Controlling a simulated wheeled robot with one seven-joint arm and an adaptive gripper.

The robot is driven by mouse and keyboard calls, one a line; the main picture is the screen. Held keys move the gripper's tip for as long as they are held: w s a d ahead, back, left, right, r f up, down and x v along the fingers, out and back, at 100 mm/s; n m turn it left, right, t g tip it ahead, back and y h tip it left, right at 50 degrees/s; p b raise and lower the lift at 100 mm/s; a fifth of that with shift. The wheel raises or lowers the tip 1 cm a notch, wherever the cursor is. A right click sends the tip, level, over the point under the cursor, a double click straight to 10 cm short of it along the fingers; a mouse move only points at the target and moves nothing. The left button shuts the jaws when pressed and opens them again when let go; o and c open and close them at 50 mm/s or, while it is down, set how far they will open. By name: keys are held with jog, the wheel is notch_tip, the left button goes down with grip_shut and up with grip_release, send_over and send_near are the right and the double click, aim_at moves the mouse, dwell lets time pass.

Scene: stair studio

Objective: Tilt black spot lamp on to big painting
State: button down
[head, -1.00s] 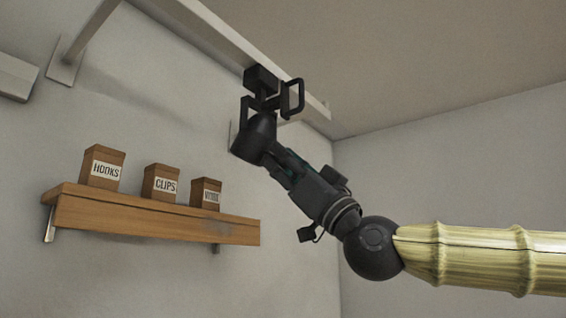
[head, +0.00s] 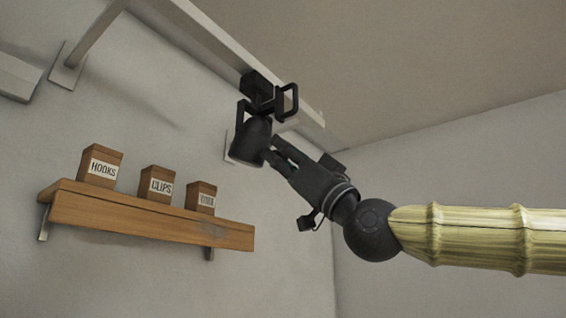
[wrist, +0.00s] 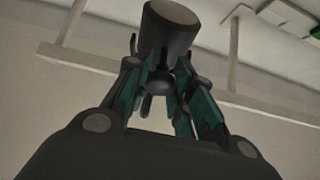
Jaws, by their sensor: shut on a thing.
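The black spot lamp (head: 252,138) hangs by a bracket from the pale rail, with its can-shaped head pointing mostly down. A black loop handle (head: 289,101) is on the bracket's right. My gripper (head: 271,153) comes from the lower right and is shut on the lamp head's side. In the wrist view the lamp head (wrist: 168,30) rises above my gripper (wrist: 162,80), whose green-padded fingers stand either side of its narrow lower part. The exact contact is partly hidden. No painting is visible in either view.
The pale rail (head: 215,42) runs along the wall just under the ceiling. A wooden shelf (head: 150,222) below left carries boxes labelled hooks (head: 100,166) and clips (head: 157,184), plus a third box (head: 201,198). The air between lamp and shelf is clear.

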jog(key=shift+s+d+r, duration=0.1)
jog(key=shift+r, duration=0.15)
jog(key=c, duration=1.2)
grip_release()
jog(key=shift+s, duration=0.15)
jog(key=shift+f, duration=0.1)
jog(key=shift+f, duration=0.15)
jog(key=v, duration=1.1)
jog(key=shift+s+d+f, duration=0.15)
jog(key=shift+d+f, duration=0.1)
jog(key=shift+d, duration=0.05)
